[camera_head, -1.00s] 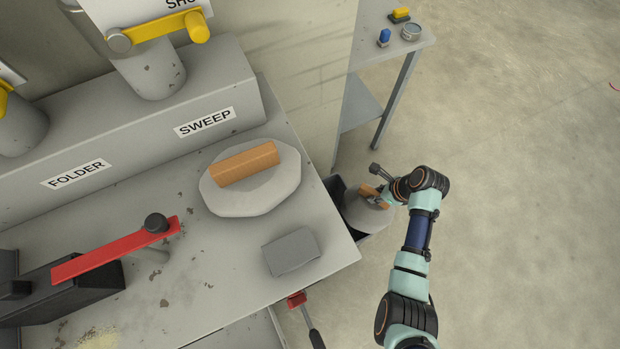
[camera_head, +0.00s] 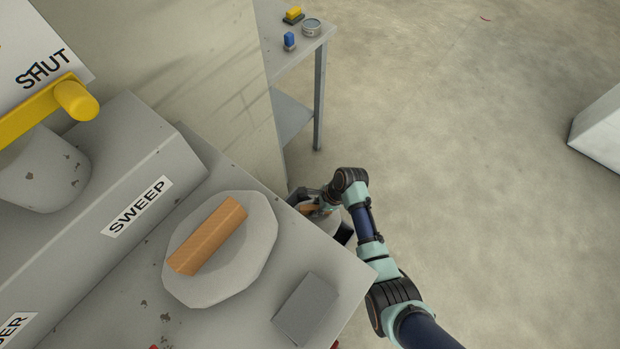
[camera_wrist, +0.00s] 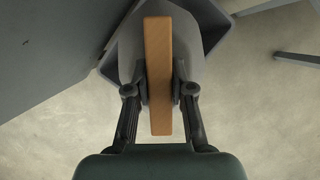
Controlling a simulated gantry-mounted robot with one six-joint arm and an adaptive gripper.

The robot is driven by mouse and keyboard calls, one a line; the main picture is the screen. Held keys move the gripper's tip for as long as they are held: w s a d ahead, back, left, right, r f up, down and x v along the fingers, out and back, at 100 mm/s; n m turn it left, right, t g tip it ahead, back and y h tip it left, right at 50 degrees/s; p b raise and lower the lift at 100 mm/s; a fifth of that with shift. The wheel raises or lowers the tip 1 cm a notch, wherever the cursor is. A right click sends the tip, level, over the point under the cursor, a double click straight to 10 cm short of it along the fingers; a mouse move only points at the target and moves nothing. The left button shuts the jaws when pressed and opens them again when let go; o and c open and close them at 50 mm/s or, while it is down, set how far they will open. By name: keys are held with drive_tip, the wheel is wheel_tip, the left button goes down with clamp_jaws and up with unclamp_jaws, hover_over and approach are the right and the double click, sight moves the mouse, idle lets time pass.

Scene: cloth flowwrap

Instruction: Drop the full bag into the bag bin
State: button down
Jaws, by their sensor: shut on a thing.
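My gripper (camera_wrist: 159,92) is shut on a narrow wooden bar across the top of a grey rounded body, which I take to be the full bag (camera_wrist: 190,58). In the head view my gripper (camera_head: 314,203) and the bag (camera_head: 318,219) are beyond the bench's right edge, partly hidden by my arm. The dark grey bag bin (camera_wrist: 220,27) shows around the bag in the wrist view, and a piece of it (camera_head: 346,233) shows beside my arm. The bag is over or within the bin's opening; I cannot tell how deep.
The grey bench (camera_head: 150,310) holds a pale rounded pad (camera_head: 255,250) with a wooden block (camera_head: 208,236) on it, and a grey block (camera_head: 305,308). A side table (camera_head: 290,50) with small items stands behind the bin.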

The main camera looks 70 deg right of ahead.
wheel_tip(320, 180, down, 4)
drive_tip(key=b, duration=0.4)
drive_tip(key=shift+f, duration=0.15)
drive_tip(key=c, duration=0.9)
unclamp_jaws()
drive_tip(key=v, duration=1.2)
